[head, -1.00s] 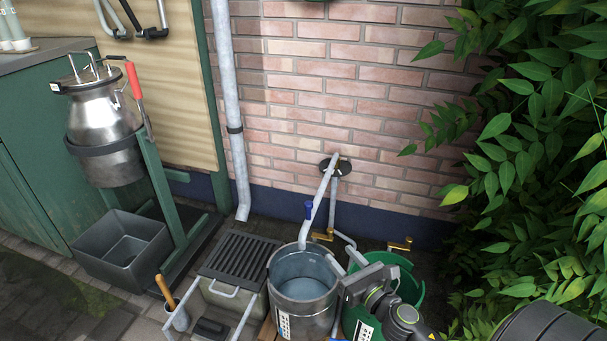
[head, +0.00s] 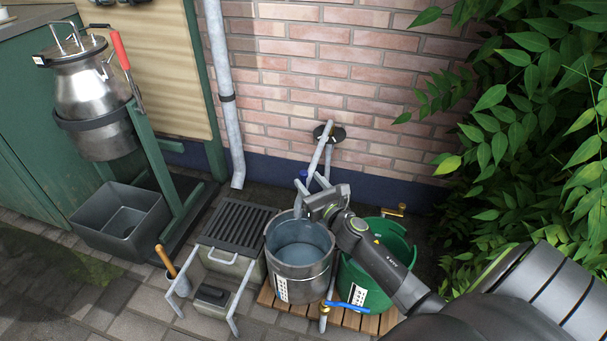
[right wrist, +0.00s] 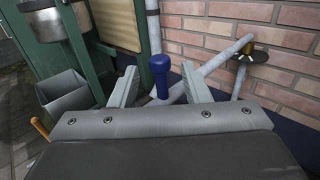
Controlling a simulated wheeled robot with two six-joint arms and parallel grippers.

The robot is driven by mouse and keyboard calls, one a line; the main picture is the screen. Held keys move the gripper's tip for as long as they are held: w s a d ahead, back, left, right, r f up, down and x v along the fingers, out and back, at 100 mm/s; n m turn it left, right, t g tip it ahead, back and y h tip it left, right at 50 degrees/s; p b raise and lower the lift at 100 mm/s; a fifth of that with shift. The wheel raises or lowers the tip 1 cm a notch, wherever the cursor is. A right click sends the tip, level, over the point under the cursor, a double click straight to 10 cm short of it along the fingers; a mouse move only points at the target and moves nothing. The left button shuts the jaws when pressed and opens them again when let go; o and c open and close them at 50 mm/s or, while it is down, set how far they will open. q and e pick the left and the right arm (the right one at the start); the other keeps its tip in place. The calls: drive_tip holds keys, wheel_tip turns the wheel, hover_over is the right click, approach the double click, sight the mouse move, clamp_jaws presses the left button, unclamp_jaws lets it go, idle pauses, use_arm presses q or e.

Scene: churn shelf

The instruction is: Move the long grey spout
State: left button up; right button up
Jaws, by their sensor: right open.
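A blue knob (head: 303,174) stands on the spout. My right gripper (head: 307,193) is open at the knob, above the bucket's far rim. In the right wrist view, the blue knob (right wrist: 160,72) stands between the two spread fingers of the gripper (right wrist: 160,86), with a gap on each side. The spout (right wrist: 222,58) runs up right to the wall mount. My left gripper is not in view.
A green bucket (head: 402,244) stands right of the metal one, partly under my right arm. A brass tap with a blue lever (head: 347,306) is in front. A slatted grate (head: 238,223), a grey tub (head: 90,220) and a milk churn (head: 90,90) are left. Leaves crowd the right.

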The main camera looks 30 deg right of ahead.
sight(306, 178)
drive_tip(key=shift+w+d, duration=0.15)
drive_tip(key=shift+w, duration=1.8)
clamp_jaws()
